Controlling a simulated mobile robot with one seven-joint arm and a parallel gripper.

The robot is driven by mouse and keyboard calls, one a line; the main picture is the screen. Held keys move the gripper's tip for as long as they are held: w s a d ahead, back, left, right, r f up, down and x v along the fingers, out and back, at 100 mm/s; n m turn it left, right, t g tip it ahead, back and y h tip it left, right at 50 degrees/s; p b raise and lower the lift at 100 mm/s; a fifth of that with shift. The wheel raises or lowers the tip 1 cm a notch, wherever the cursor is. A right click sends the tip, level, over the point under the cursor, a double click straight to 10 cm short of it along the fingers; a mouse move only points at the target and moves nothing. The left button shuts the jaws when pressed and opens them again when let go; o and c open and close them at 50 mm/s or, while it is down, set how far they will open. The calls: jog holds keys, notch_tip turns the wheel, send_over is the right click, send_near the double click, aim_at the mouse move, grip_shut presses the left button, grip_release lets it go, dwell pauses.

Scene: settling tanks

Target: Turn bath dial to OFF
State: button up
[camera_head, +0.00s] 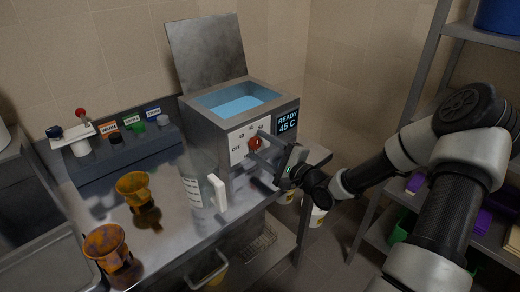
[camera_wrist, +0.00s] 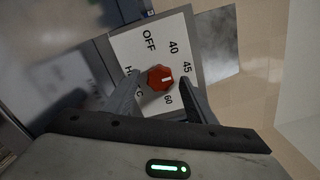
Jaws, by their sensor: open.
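The bath dial is a red knob (camera_head: 255,143) on a white plate (camera_head: 238,151) on the front of the metal water bath (camera_head: 212,125). In the wrist view the red knob (camera_wrist: 160,78) has a white mark pointing right, close to 45. The plate (camera_wrist: 128,48) carries OFF, 40, 45 and 60, with OFF at its upper left there. My gripper (camera_head: 262,149) is in front of the dial. In the wrist view my gripper (camera_wrist: 160,80) is open, with one finger on each side of the knob. I cannot tell whether the fingers touch it.
The bath's display (camera_head: 288,121) reads READY 45 C. Its lid (camera_head: 206,50) stands open over blue water (camera_head: 236,100). Orange cups (camera_head: 134,187) and a white-handled item (camera_head: 217,192) stand on the metal bench. A shelf rack (camera_head: 425,75) stands at the right.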

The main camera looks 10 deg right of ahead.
jog(key=shift+w+a, duration=0.25)
jog(key=shift+w, duration=0.05)
jog(key=c, duration=1)
jog(key=shift+c, duration=0.2)
